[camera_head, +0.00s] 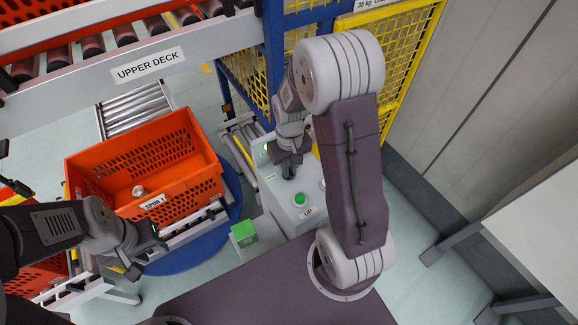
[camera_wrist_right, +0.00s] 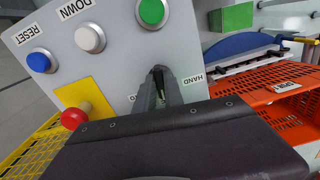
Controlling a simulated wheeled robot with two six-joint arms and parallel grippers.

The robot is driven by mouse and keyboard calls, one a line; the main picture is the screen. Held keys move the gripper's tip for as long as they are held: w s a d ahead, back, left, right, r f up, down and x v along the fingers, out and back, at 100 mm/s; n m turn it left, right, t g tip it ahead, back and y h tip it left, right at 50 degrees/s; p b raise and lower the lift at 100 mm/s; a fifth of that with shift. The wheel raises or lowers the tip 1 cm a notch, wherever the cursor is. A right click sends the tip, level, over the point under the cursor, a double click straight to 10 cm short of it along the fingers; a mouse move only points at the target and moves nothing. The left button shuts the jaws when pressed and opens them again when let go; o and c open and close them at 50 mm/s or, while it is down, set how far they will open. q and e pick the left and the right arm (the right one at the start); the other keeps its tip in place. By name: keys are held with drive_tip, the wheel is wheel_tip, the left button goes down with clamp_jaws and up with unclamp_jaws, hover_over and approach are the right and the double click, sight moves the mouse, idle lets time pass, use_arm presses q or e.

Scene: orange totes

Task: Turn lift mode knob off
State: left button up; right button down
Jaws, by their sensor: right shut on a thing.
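The grey control box (camera_head: 296,215) stands in the middle of the head view; its panel (camera_wrist_right: 118,55) fills much of the right wrist view. My right gripper (camera_head: 289,170) reaches down onto the panel. In the right wrist view its fingertips (camera_wrist_right: 160,84) are shut on the lift mode knob, beside the HAND label (camera_wrist_right: 190,80). The fingers hide nearly all of the knob and part of another label, so I cannot read how the knob is turned. My left gripper (camera_head: 148,250) is beside the orange tote (camera_head: 145,165), away from the box; its fingers are unclear.
The panel also bears a green button (camera_wrist_right: 152,12), a white DOWN button (camera_wrist_right: 90,38), a blue RESET button (camera_wrist_right: 40,60) and a red mushroom button (camera_wrist_right: 74,118) on yellow. A green block (camera_head: 244,234) sits left of the box. Yellow mesh fencing (camera_head: 405,60) stands behind.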

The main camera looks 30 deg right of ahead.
drive_tip(key=shift+w+r+n, duration=0.1)
drive_tip(key=shift+n, duration=0.5)
drive_tip(key=c, duration=1.6)
unclamp_jaws()
drive_tip(key=shift+o, duration=0.8)
wheel_tip(320, 180, up, 9)
